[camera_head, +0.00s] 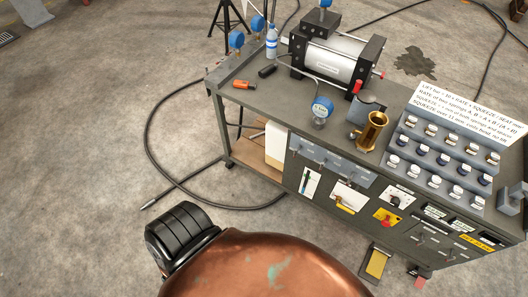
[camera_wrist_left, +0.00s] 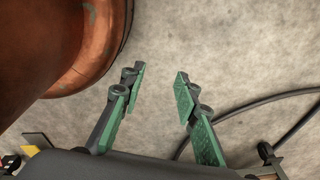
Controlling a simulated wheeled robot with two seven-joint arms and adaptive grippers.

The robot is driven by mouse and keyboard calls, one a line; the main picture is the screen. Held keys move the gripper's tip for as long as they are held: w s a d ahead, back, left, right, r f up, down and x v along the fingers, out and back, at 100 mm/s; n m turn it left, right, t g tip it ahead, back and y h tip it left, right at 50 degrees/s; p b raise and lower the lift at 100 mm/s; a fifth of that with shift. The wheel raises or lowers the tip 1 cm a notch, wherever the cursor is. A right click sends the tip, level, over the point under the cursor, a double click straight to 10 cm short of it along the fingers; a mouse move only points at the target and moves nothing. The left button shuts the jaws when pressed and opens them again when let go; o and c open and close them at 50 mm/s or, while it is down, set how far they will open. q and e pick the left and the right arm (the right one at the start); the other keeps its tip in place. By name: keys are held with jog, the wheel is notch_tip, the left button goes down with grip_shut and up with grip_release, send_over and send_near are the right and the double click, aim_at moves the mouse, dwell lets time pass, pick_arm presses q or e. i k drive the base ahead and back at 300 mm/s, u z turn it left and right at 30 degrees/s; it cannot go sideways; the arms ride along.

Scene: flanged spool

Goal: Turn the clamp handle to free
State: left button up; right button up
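My left gripper (camera_wrist_left: 160,80) shows in the left wrist view with two green-padded fingers apart and nothing between them. Bare concrete floor lies beyond the fingertips. No part can be told for sure as the clamp handle. A small red grip (camera_head: 357,87) stands near a grey block (camera_head: 367,107) on the bench, beside a brass cylinder (camera_head: 371,130). A red knob on a yellow plate (camera_head: 387,218) is on the bench front. The left gripper cannot be made out in the head view. My right gripper is not in view.
A large copper-coloured rounded body (camera_head: 270,268) with greenish patches fills the bottom of the head view; it also lies left of the fingers in the wrist view (camera_wrist_left: 60,50). The grey bench (camera_head: 245,95) carries a pump, gauges and jars. A black hose (camera_head: 150,150) loops on the floor.

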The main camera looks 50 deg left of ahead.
aim_at(296, 150)
jog(key=u, duration=1.7)
jog(key=k, duration=1.3)
jog(key=u, duration=1.05)
jog(key=i, duration=1.5)
jog(key=z, duration=1.1)
jog(key=i, duration=0.6)
jog(key=z, duration=0.65)
